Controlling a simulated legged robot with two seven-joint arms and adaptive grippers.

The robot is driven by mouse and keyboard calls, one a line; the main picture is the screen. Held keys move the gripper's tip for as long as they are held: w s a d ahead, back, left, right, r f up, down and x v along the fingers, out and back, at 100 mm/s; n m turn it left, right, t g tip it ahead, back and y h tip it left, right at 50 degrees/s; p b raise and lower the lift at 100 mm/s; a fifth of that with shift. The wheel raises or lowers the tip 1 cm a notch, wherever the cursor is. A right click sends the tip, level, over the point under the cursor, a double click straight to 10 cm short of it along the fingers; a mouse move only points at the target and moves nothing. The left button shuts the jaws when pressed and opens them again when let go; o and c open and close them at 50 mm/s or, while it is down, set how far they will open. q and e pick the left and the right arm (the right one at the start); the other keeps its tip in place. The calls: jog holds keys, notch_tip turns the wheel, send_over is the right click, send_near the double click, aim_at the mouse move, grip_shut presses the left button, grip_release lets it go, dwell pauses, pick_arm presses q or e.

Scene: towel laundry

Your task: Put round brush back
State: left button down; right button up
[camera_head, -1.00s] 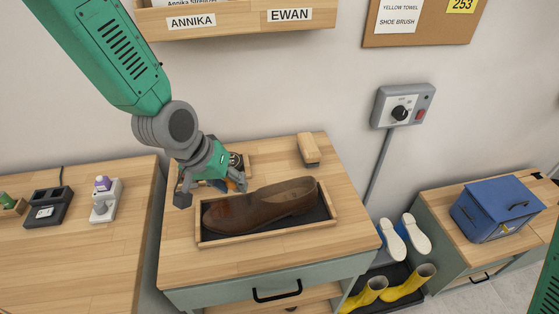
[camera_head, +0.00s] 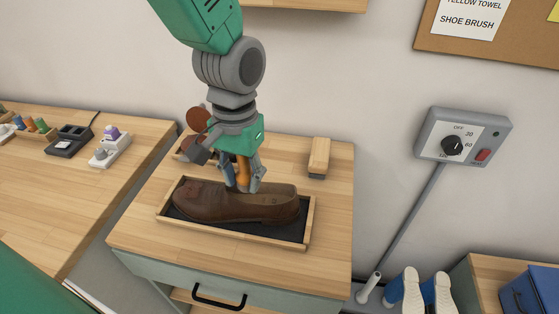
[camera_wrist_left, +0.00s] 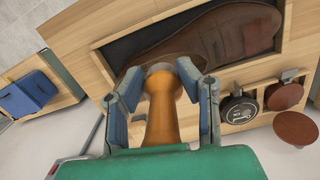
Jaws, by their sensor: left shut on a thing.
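The round brush (camera_head: 243,170), with an orange wooden handle, is held in my left gripper (camera_head: 243,184). In the left wrist view the brush (camera_wrist_left: 160,112) shows between the two fingers (camera_wrist_left: 160,92), its far end with a pale rim; its bristles cannot be made out. The gripper points down over the brown shoe (camera_head: 250,206), in front of its opening; whether the brush touches the shoe cannot be told. The shoe lies in a shallow wooden tray (camera_head: 262,240) with a dark lining. My right gripper is not in view.
Behind my gripper, partly hidden, are a round tin (camera_wrist_left: 238,109) and brown discs (camera_wrist_left: 286,96). A wooden block brush (camera_head: 319,155) lies at the table's back right. Bare tabletop (camera_head: 335,205) lies right of the tray. A wall dial box (camera_head: 462,138) is to the right.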

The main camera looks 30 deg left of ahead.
pick_arm(q)
jog(key=w, duration=0.3)
jog(key=p, duration=0.3)
send_over(277, 166)
jog(key=f, duration=0.6)
jog(key=shift+a, duration=0.35)
jog(key=shift+w+d+f, duration=0.1)
jog(key=shift+d+f, duration=0.1)
jog(key=shift+d, duration=0.05)
notch_tip(277, 166, down, 4)
jog(key=shift+f+p, duration=0.15)
jog(key=shift+p, duration=0.3)
jog(key=shift+w+a+f, duration=0.15)
jog(key=shift+a+f, duration=0.2)
jog(key=shift+a, duration=0.25)
jog(key=c, duration=1.1)
grip_release()
jog(key=shift+c, duration=0.2)
jog(key=shift+d+r, duration=0.2)
jog(key=shift+d, duration=0.45)
jog(key=shift+r, duration=0.35)
notch_tip(277, 166, up, 7)
jog(key=shift+w+a+f+b, duration=0.15)
jog(key=shift+w+b, duration=0.1)
jog(key=shift+b, duration=0.2)
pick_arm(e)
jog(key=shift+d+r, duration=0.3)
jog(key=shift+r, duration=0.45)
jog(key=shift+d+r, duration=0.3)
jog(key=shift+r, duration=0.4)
